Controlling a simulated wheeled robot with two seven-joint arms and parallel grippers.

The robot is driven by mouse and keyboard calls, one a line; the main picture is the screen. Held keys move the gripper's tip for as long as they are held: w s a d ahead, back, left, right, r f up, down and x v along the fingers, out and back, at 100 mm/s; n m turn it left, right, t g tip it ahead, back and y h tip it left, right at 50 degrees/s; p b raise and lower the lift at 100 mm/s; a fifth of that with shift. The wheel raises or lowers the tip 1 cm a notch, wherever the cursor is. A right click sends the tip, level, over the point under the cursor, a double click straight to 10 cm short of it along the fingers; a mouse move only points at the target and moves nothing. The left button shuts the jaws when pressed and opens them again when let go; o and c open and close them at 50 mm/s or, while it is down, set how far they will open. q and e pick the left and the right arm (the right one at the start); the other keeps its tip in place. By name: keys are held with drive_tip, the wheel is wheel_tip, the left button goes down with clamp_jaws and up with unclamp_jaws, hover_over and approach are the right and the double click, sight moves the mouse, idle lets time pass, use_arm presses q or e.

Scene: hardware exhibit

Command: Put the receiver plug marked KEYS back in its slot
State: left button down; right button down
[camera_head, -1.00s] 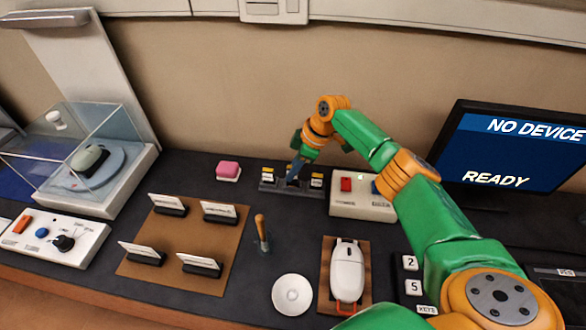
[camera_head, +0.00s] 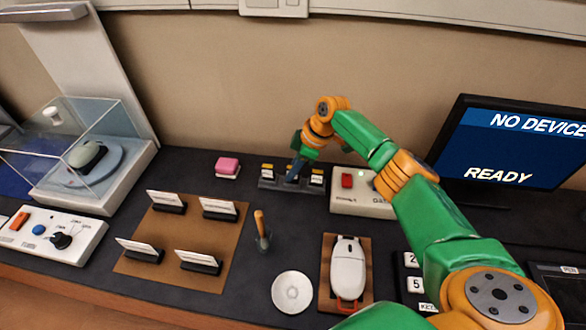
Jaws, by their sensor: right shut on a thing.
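A dark slot block (camera_head: 268,184) stands at the back of the table, with white-and-yellow labelled plugs showing left (camera_head: 267,172) and right (camera_head: 317,176) of its middle. Their lettering is too small to read. My right gripper (camera_head: 294,172) points down at the middle of the block, between these two plugs. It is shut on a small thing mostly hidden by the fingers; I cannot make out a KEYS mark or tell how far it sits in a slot. My left gripper is not in view.
A pink block (camera_head: 227,167) stands left of the slot block, and a white box with a red button (camera_head: 347,181) stands right. In front are a wooden-handled tool (camera_head: 260,225), a white dish (camera_head: 292,292) and a white mouse (camera_head: 348,270). A monitor (camera_head: 520,150) reads NO DEVICE, READY.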

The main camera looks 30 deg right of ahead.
drive_tip(key=shift+f, duration=0.25)
drive_tip(key=shift+c, duration=1.3)
unclamp_jaws()
drive_tip(key=shift+r, duration=0.15)
wheel_tip(320, 180, up, 7)
drive_tip(key=p, duration=0.6)
